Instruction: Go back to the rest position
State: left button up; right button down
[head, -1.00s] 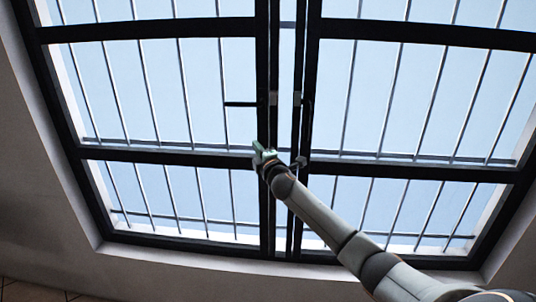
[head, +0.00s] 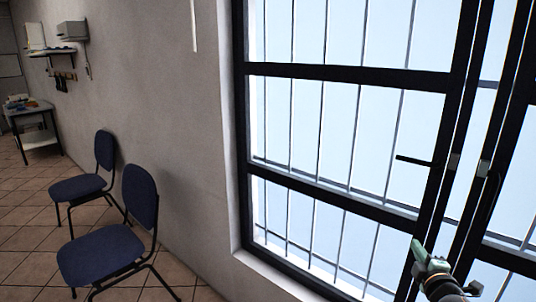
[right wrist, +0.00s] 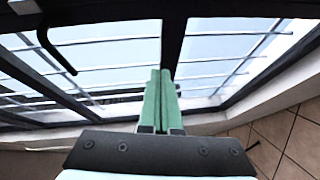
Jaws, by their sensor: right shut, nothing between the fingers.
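My right gripper (head: 421,250) is at the lower right of the head view, in front of the dark-framed window (head: 345,190). Its green fingers are together with nothing between them. In the right wrist view the shut fingers (right wrist: 160,85) point at the dark window frame (right wrist: 172,40). I cannot tell whether they touch it. My left gripper is not in view. No cable shows in these frames.
Two blue chairs (head: 100,255) stand on the tiled floor (head: 30,230) along the wall (head: 170,130). A small table (head: 32,122) with items on it stands far left, below a wall shelf (head: 52,52). A window handle (head: 414,160) sticks out from the frame.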

jog(key=s+a+f+m+g+y, duration=0.2)
jog(key=s+a+f, duration=0.5)
jog(key=f, duration=0.3)
jog(key=s+a+f+m+g+y, duration=0.2)
jog(key=s+a+f, duration=0.5)
jog(key=f, duration=0.2)
jog(key=s+a+f+m+g+y, duration=0.1)
jog(key=s+a+f+m, duration=0.3)
jog(key=s, duration=0.5)
jog(key=s+a+f+m+g+y, duration=0.1)
jog(key=s+a+f+m+g, duration=0.1)
jog(key=s+a, duration=0.5)
notch_tip(320, 180, down, 2)
jog(key=s+m, duration=0.1)
jog(key=s, duration=0.2)
jog(key=shift+a+m, duration=0.3)
jog(key=shift+m, duration=0.1)
jog(key=shift+w, duration=0.15)
